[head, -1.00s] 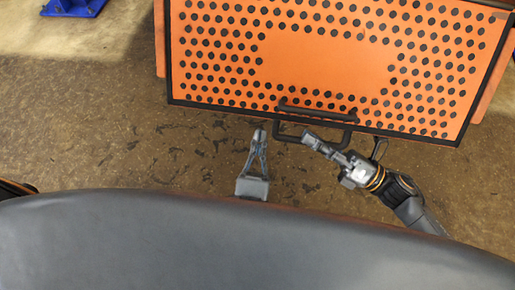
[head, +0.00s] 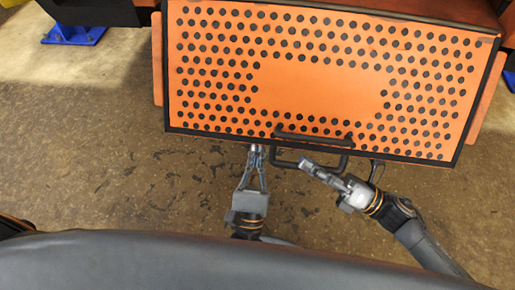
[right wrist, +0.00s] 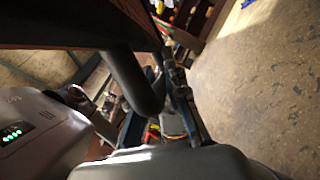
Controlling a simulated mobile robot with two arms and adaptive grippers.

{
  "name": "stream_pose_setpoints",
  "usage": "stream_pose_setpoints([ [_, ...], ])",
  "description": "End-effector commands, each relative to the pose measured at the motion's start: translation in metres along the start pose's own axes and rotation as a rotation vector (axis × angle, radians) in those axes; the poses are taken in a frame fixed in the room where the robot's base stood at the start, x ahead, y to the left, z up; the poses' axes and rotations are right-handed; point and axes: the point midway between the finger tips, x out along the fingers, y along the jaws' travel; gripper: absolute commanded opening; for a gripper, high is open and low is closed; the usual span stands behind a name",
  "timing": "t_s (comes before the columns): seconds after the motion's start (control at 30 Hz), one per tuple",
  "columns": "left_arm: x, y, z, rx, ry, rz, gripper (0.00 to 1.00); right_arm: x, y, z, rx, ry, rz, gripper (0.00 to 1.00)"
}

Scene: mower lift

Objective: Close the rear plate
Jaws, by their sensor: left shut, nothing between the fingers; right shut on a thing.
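The rear plate (head: 320,88) is an orange panel with black dots and a black rim, in the upper middle of the head view. A black handle (head: 345,163) juts from its lower edge. My right gripper (head: 306,163) is shut on this handle, at its lower bar. In the right wrist view the handle (right wrist: 138,80) is a dark curved bar beside a gripper finger, and much there is dark. My left gripper (head: 256,150) is shut and empty, just below the plate's lower edge and left of the handle.
A blue foot (head: 75,33) stands on the floor at the upper left. The brown floor (head: 90,140) left of the plate is clear. The wide grey surface along the bottom of the head view seems to be my own body.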

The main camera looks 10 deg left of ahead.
Motion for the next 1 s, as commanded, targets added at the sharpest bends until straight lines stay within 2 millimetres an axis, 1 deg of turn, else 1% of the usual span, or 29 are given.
stream_pose_setpoints([
  [0.13, -0.005, 0.000, 0.014, -0.002, -0.002, -0.001, 0.00, -0.001, -0.001, -0.002, 0.002, 0.003, -0.003, 0.00],
  [0.37, -0.005, -0.001, 0.019, -0.003, -0.010, 0.001, 0.00, -0.002, -0.004, -0.001, 0.000, 0.001, -0.013, 0.00],
  [0.4, -0.005, -0.001, 0.019, -0.004, -0.010, 0.001, 0.00, -0.002, -0.004, -0.001, 0.000, 0.001, -0.013, 0.18],
  [0.5, -0.005, -0.002, 0.020, -0.005, -0.010, 0.002, 0.00, -0.001, -0.004, 0.000, -0.001, 0.000, -0.012, 0.37],
  [0.73, -0.004, -0.001, 0.020, -0.004, -0.012, 0.003, 0.00, -0.001, -0.003, 0.001, -0.001, -0.001, -0.010, 0.37],
  [0.83, -0.003, -0.001, 0.020, -0.003, -0.013, 0.003, 0.00, -0.005, -0.003, 0.001, 0.000, -0.001, -0.011, 0.37],
  [0.93, -0.003, -0.001, 0.020, -0.003, -0.014, 0.004, 0.00, -0.016, -0.004, 0.000, 0.001, 0.001, -0.014, 0.37],
  [1.0, -0.003, 0.000, 0.020, -0.003, -0.014, 0.004, 0.00, -0.029, -0.004, -0.001, 0.001, 0.002, -0.017, 0.37],
])
